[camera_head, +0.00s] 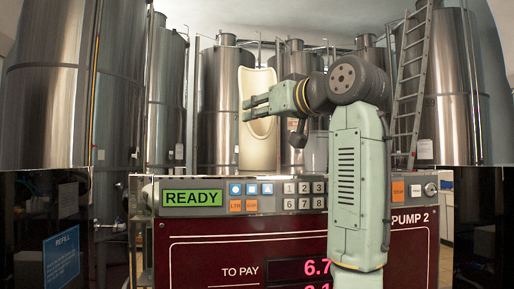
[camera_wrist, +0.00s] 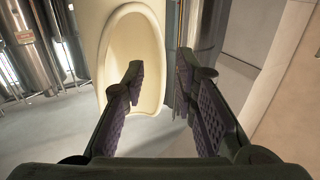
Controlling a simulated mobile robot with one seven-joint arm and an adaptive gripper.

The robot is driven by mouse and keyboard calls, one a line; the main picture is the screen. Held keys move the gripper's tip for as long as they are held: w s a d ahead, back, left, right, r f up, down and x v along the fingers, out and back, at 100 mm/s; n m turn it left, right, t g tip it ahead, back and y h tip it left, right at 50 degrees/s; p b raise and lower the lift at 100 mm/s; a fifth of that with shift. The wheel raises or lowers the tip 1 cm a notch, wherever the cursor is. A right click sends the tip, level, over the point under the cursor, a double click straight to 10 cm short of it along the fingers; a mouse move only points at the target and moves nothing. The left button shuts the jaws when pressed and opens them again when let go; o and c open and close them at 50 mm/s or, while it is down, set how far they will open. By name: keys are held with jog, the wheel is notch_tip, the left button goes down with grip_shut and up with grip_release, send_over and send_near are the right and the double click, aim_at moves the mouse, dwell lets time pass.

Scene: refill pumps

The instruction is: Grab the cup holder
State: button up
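The cup holder appears to be the tall cream tube with a long oval opening (camera_head: 257,152), upright behind the pump panel in the head view. In the wrist view the cup holder (camera_wrist: 130,42) stands ahead, left of centre. My gripper (camera_head: 247,109) reaches across its front from the right, with its fingers pointing left. In the wrist view my gripper (camera_wrist: 160,66) is open, with a clear gap between the fingers. The left finger overlaps the oval opening; the right finger is to the right of the holder. Nothing is visibly gripped. Contact cannot be told.
A red pump panel (camera_head: 210,262) with a green READY display (camera_head: 192,198) and buttons fills the lower front. Large steel tanks (camera_head: 45,110) stand behind. A ladder (camera_head: 411,80) leans at the right. Grey floor (camera_wrist: 60,135) is open below the holder.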

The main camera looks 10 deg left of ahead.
jog(key=x, duration=0.1)
jog(key=p+x, duration=0.1)
jog(key=x, duration=0.1)
jog(key=p+x, duration=0.1)
jog(key=shift+w+a+r, duration=0.1)
jog(key=shift+a+r, duration=0.1)
jog(key=shift+r, duration=0.15)
jog(key=shift+w+a+f, duration=0.15)
jog(key=shift+w+a, duration=0.05)
jog(key=shift+c, duration=0.5)
grip_shut()
